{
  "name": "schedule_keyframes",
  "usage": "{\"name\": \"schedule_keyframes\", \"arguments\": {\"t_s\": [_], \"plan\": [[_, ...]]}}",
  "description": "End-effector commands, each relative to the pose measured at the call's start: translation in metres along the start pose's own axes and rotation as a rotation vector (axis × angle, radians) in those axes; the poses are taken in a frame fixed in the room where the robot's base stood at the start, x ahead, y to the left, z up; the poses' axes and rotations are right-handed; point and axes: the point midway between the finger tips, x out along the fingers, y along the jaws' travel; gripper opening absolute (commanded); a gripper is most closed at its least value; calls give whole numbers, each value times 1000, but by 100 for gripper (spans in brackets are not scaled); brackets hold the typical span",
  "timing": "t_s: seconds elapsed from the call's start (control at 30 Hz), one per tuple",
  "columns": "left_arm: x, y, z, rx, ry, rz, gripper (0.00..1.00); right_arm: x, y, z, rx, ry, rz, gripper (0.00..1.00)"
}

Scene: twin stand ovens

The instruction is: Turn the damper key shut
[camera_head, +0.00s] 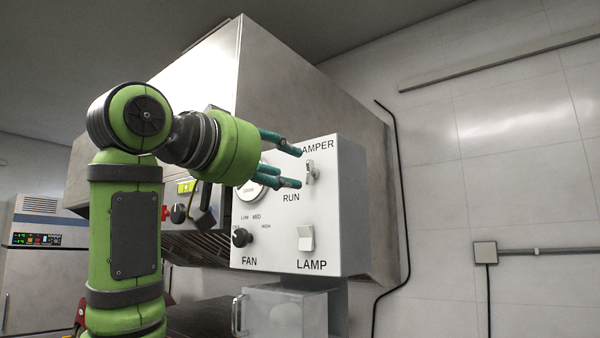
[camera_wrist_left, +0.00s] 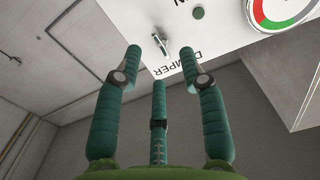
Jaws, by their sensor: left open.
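The damper key (camera_head: 311,172) is a small metal lever on the upper right of the white control panel (camera_head: 275,232), between the DAMPER and RUN labels. It looks roughly upright in the head view. It also shows in the left wrist view (camera_wrist_left: 161,43), just beyond my fingers. My left gripper (camera_head: 298,168) is open, its three teal fingers spread and reaching toward the key from the left. In the left wrist view, the left gripper (camera_wrist_left: 161,62) has nothing between its fingertips. I cannot tell whether a finger touches the key. My right gripper is in neither view.
The panel also carries a round gauge (camera_head: 249,191), partly hidden by my gripper, a FAN knob (camera_head: 241,237) and a LAMP switch (camera_head: 306,238). A green button (camera_wrist_left: 198,13) sits near the key. A metal hood (camera_head: 300,90) stands behind. Tiled wall is to the right.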

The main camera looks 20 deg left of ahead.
Motion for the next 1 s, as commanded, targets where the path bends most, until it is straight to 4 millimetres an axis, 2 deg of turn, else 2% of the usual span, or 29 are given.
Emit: {"name": "schedule_keyframes", "arguments": {"t_s": [0.1,0.33,0.5,1.0], "plan": [[-26,-1,-1,0,4,0,41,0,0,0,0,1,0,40],[-56,-1,1,0,-1,0,41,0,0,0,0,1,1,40],[-61,-1,1,-1,-3,0,41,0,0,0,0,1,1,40],[-61,-1,1,0,-3,0,41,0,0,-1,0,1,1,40]]}}
